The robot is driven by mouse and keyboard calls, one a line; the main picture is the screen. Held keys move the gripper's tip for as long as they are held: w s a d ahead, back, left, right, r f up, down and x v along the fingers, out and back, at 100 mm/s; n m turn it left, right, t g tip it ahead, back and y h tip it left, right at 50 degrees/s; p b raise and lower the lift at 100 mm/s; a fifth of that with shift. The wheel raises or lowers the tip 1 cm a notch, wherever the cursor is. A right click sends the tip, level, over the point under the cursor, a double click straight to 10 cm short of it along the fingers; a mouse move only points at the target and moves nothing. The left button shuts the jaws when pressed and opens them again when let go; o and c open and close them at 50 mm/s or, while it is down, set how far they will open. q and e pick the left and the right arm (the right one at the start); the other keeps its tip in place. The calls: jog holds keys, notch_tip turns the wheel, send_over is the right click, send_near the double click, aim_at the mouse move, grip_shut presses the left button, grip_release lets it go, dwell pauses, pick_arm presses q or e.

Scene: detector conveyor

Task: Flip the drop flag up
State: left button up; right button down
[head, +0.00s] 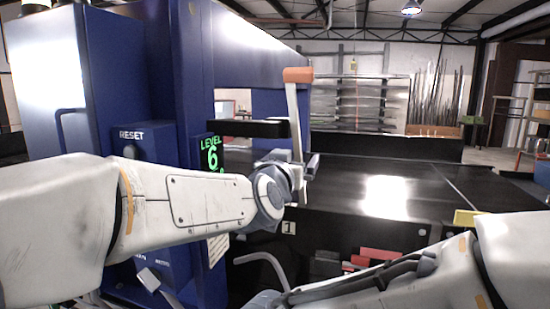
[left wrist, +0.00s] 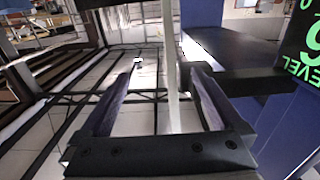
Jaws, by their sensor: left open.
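The drop flag is a pale bar with an orange tip (head: 298,75). It stands nearly upright in the head view beside the blue machine. In the left wrist view a pale upright bar (left wrist: 171,60), which looks like the flag's bar, shows between the fingers of my left gripper (left wrist: 166,80). The fingers are open, with a gap on both sides of the bar. I cannot tell how deep the bar sits between them.
The blue machine (head: 240,55) carries a RESET button (head: 129,151) and a green LEVEL 6 display (head: 212,155). A black horizontal arm (head: 250,128) juts out close to the bar. The dark conveyor (head: 400,198) extends to the right, with a yellow block (head: 467,218) at its near edge.

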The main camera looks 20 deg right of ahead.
pick_arm(q)
grip_shut()
dwell(0.3)
dwell(1.0)
grip_release()
jog(key=shift+s, duration=0.1)
jog(key=b+v, duration=0.2)
jog(key=v, duration=0.8)
jog(key=shift+a+b, duration=0.2)
jog(key=shift+b, duration=0.15)
